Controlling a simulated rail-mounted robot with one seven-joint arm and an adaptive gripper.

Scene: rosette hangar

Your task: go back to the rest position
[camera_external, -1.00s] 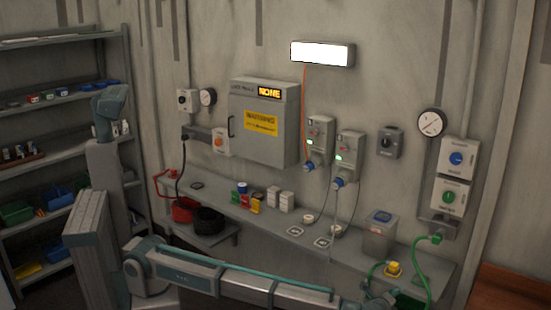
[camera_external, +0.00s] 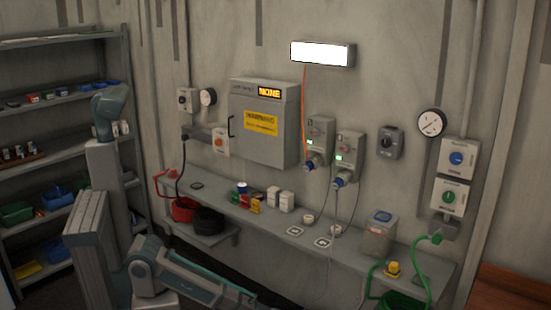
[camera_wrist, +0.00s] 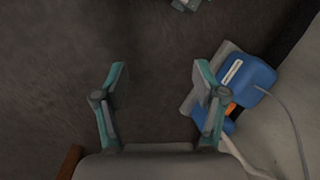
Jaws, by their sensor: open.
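My gripper (camera_wrist: 160,78) is open and empty in the wrist view, its two teal fingers spread apart over dark floor. Nothing is between the fingers. A blue device (camera_wrist: 245,77) with a cable lies just to the right of the right finger, partly behind it; an orange part shows below the device. In the external view my arm reaches down to the lower right in front of the bench, and the gripper itself is not visible there.
A long grey bench (camera_external: 265,225) runs along the wall with small boxes and a grey canister (camera_external: 379,236). A green hose (camera_external: 428,270) hangs at its right end. Shelves (camera_external: 60,95) stand at the left. Dark open floor fills the wrist view's left side.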

